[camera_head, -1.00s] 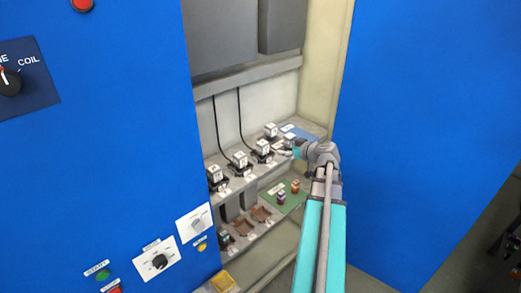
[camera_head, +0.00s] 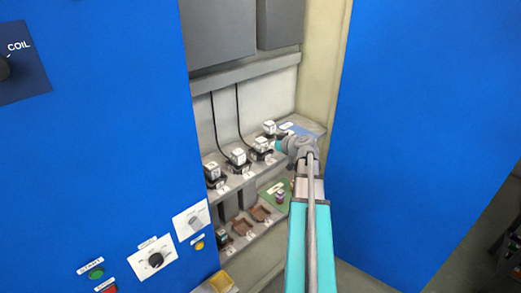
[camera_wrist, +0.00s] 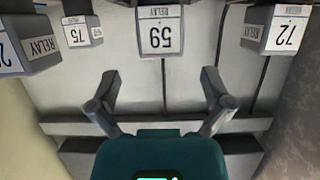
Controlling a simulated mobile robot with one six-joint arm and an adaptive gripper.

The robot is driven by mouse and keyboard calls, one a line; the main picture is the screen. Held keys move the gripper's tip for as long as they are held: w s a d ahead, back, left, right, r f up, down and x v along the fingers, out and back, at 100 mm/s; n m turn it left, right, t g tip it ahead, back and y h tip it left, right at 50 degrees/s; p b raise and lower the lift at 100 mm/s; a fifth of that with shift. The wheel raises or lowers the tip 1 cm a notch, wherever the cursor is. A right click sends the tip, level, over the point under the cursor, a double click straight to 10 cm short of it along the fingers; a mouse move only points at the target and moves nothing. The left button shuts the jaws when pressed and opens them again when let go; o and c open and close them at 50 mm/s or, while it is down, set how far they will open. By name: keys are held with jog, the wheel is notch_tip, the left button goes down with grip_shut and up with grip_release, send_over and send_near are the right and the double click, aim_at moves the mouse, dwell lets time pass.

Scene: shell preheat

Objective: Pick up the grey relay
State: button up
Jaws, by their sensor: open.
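Pale grey-white relays stand in a row on the upper shelf in the head view, among them a front one (camera_head: 212,170), a middle one (camera_head: 238,156), one further back (camera_head: 261,144) and a rear one (camera_head: 270,127). I cannot tell which is meant by grey. In the wrist view, a relay labelled 59 (camera_wrist: 160,32) is centred ahead of my gripper (camera_wrist: 158,85), whose fingers are apart with nothing between them. Relays labelled 72 (camera_wrist: 276,30) and 75 (camera_wrist: 80,32) stand to either side. In the head view my wrist hides the fingertips.
A blue mat (camera_head: 312,130) lies at the shelf's far end. The lower shelf holds brown sockets (camera_head: 242,226) and a green mat (camera_head: 268,198) with a small purple piece (camera_head: 280,196). Blue cabinet panels (camera_head: 420,130) flank the opening. Black cables hang behind the relays.

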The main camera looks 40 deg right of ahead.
aim_at(264, 141)
jog(key=shift+w, duration=0.15)
jog(key=shift+b+x, duration=0.95)
jog(key=shift+x, duration=1.65)
jog(key=shift+a+f, duration=0.1)
jog(key=c, duration=1.3)
jog(key=shift+o, duration=0.2)
